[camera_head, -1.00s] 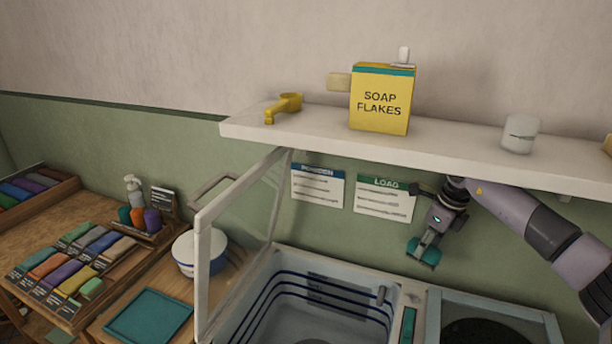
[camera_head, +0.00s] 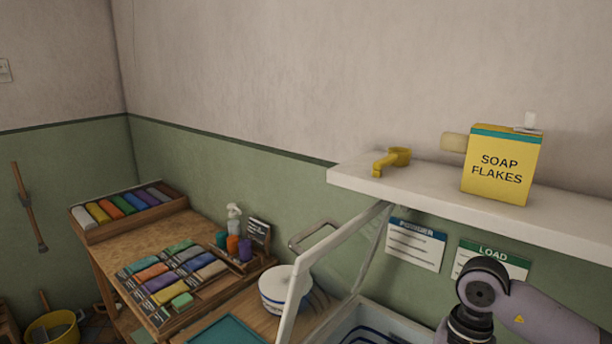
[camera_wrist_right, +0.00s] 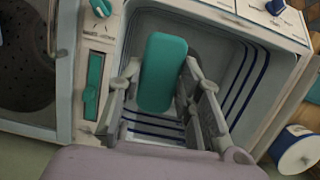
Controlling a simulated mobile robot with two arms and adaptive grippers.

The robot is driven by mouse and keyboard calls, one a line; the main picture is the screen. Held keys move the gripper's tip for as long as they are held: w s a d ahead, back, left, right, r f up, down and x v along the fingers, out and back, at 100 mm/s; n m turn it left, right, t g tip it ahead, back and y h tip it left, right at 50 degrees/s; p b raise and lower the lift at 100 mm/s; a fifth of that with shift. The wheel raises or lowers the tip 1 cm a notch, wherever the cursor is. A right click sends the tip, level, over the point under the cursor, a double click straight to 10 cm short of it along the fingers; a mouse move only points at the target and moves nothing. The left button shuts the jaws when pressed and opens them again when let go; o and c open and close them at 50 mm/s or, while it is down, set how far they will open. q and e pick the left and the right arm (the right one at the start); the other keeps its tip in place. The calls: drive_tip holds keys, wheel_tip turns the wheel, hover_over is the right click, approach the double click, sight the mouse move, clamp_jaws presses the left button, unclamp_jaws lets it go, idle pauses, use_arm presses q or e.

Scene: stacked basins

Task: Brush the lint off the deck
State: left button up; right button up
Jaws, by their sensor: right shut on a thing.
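My right gripper (camera_wrist_right: 163,72) is shut on a teal, rounded block that looks like the brush (camera_wrist_right: 164,85). In the right wrist view it hangs over the open white tub (camera_wrist_right: 222,60) with dark blue lines. The pale deck (camera_wrist_right: 97,45) lies just left of it, with a teal slot and a teal knob. I cannot make out lint on it. In the head view my right arm shows at the lower right, but its gripper is below the frame. My left gripper is not in view.
A raised glass lid (camera_head: 335,255) stands beside the tub. A shelf (camera_head: 440,190) above holds a soap flakes box (camera_head: 502,165) and a yellow scoop (camera_head: 391,160). A white pot (camera_head: 285,290), cloth rack (camera_head: 170,275) and teal tray (camera_head: 228,332) are left. A dark drum (camera_wrist_right: 25,60) adjoins the deck.

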drive_tip(key=s+a+n+h, duration=0.1)
drive_tip(key=s+a+n, duration=0.2)
drive_tip(key=s+n, duration=0.3)
drive_tip(key=w+d+m, duration=0.1)
drive_tip(key=w+m, duration=0.1)
drive_tip(key=w+d+m, duration=0.1)
drive_tip(key=w, duration=0.2)
drive_tip(key=w+d+m+y, duration=0.1)
drive_tip(key=w+m, duration=0.1)
drive_tip(key=shift+w+r+m, duration=0.2)
drive_tip(key=shift+m, duration=0.1)
drive_tip(key=w+d+f+m+t, duration=0.15)
drive_tip(key=w+d+m, duration=0.35)
drive_tip(key=d+m, duration=0.65)
drive_tip(key=w+d+m+t, duration=0.2)
drive_tip(key=w+d+m, duration=0.4)
drive_tip(key=d+m, duration=0.55)
drive_tip(key=shift+n, duration=0.9)
drive_tip(key=shift+s+d+f+b, duration=0.1)
drive_tip(key=shift+d+f+b, duration=0.15)
drive_tip(key=shift+f+b, duration=0.65)
drive_tip(key=shift+d+f+b, duration=0.2)
drive_tip(key=shift+f+b, duration=0.35)
drive_tip(key=shift+f, duration=0.7)
drive_tip(key=shift+s+d+f+b, duration=0.1)
drive_tip(key=shift+d+f+b, duration=0.15)
drive_tip(key=shift+f+b, duration=0.65)
drive_tip(key=shift+f, duration=0.5)
